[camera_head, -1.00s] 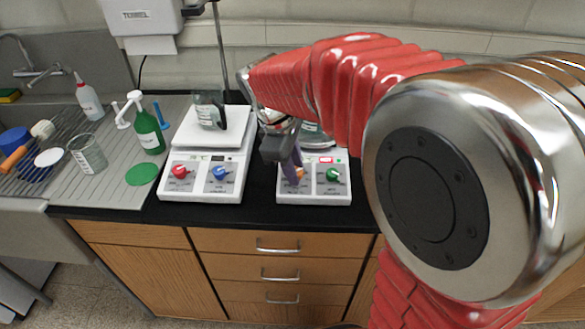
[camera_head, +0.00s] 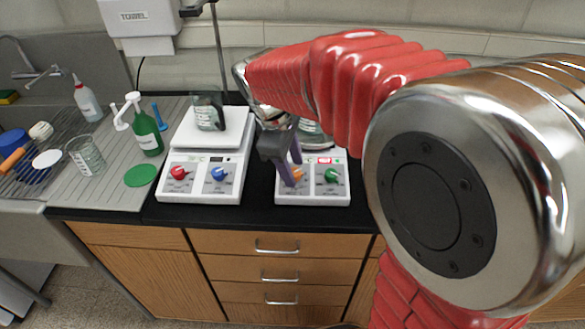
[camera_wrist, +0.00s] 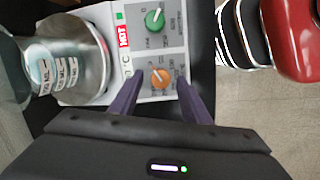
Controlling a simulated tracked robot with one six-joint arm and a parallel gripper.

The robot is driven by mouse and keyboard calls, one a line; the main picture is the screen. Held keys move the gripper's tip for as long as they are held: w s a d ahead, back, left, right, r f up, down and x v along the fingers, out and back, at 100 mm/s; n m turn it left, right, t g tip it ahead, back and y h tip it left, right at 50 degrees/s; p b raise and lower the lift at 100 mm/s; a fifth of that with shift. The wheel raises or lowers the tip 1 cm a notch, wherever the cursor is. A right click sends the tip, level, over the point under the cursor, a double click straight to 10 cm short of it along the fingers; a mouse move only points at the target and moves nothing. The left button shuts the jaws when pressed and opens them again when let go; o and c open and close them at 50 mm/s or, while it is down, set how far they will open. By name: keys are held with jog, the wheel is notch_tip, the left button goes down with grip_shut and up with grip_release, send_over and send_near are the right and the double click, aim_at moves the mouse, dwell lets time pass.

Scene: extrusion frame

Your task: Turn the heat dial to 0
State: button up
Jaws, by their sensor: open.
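A white hotplate (camera_head: 313,199) with an orange dial (camera_head: 298,174) and a green dial (camera_head: 332,175) stands on the black counter. In the wrist view, the orange dial (camera_wrist: 160,78) and green dial (camera_wrist: 155,19) sit on grey panels beside a red "HOT" display (camera_wrist: 123,36). The dial labels are too small to read surely. My gripper (camera_head: 293,173) is open, with its purple fingers on either side of the orange dial. Contact cannot be told. Glassware (camera_wrist: 50,60) stands on the round metal plate (camera_wrist: 92,70).
A second white unit (camera_head: 200,190) with red and blue dials stands to the left, bearing a beaker (camera_head: 208,112). A green bottle (camera_head: 147,132) and a sink are further left. My red arm hides the counter at right.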

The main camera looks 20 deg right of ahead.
jog(key=v, duration=1.2)
jog(key=shift+r, duration=0.3)
jog(key=shift+a, duration=0.1)
notch_tip(320, 180, down, 5)
jog(key=s+a+m+y, duration=0.1)
jog(key=s+m, duration=0.1)
jog(key=m, duration=0.2)
jog(key=s+d+f+m+t, duration=0.1)
jog(key=s+m, duration=0.1)
jog(key=s, duration=0.3)
jog(key=s+d+f+m+t+y, duration=0.1)
jog(key=s+m+t, duration=0.1)
jog(key=s, duration=0.3)
jog(key=s+d+f+m+t, duration=0.1)
jog(key=s+d+m, duration=0.1)
jog(key=s, duration=0.3)
jog(key=shift+s+f+m+t+y, duration=0.3)
jog(key=shift+s+m+y, duration=0.1)
jog(key=shift+m, duration=0.3)
jog(key=shift+c, duration=0.6)
